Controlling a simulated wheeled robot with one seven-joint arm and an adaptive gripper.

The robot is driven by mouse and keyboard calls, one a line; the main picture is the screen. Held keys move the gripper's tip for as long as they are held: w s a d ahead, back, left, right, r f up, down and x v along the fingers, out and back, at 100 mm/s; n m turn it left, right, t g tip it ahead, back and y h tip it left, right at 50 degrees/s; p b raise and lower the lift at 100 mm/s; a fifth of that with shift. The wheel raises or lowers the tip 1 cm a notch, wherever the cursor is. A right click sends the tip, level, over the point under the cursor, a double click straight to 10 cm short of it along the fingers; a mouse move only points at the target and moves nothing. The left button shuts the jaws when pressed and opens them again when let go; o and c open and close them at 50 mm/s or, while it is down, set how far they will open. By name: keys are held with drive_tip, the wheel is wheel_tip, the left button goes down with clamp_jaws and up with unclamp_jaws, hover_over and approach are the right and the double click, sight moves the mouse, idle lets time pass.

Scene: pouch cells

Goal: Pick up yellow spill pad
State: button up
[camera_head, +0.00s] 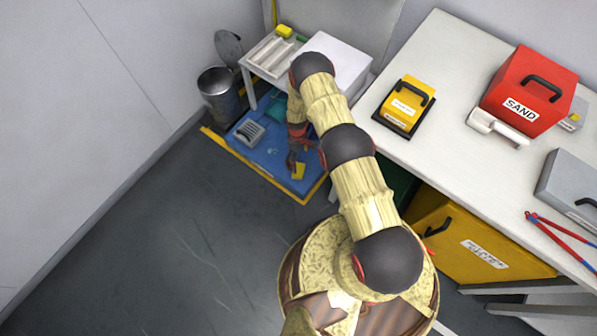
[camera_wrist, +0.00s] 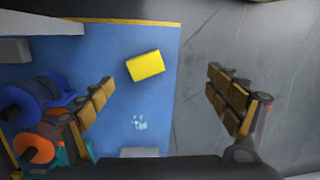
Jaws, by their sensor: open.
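The yellow spill pad (camera_head: 299,171) is a small yellow block on the blue mat (camera_head: 273,163), close to my gripper in the head view. In the wrist view the pad (camera_wrist: 145,66) lies flat and slightly turned on the blue surface, beyond the fingertips and left of the middle between them. My gripper (camera_head: 296,158) points down over the mat, and its fingers (camera_wrist: 162,100) are wide apart with nothing between them. The right finger shows over the grey floor beside the mat. The pad is apart from both fingers.
A grey slotted box (camera_head: 249,131) stands on the mat. In the wrist view a blue cylinder (camera_wrist: 32,97) and an orange round part (camera_wrist: 34,148) crowd the left finger. A metal bin (camera_head: 218,92) and white shelf unit (camera_head: 268,58) stand behind. The floor at front left is clear.

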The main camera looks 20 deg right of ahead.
sight(298, 170)
drive_tip(key=f+n, duration=0.1)
drive_tip(key=f, duration=0.2)
drive_tip(key=w+f+n+t, duration=0.1)
drive_tip(key=f, duration=0.3)
drive_tip(key=w+f+n, duration=0.1)
drive_tip(key=f, duration=0.3)
drive_tip(key=shift+t, duration=0.3)
wheel_tip(298, 170, down, 2)
drive_tip(key=shift+f+b, duration=0.25)
drive_tip(key=shift+b, duration=0.35)
drive_tip(key=f+b, duration=0.1)
drive_tip(key=f, duration=0.1)
drive_tip(key=f+b, duration=0.2)
drive_tip(key=f, duration=0.1)
drive_tip(key=shift+w+d+f, duration=0.2)
drive_tip(key=shift+w+f, duration=0.05)
drive_tip(key=shift+f, duration=0.05)
drive_tip(key=c, duration=0.3)
drive_tip(key=c, duration=0.7)
drive_tip(key=shift+c, duration=0.5)
drive_tip(key=shift+r, duration=0.1)
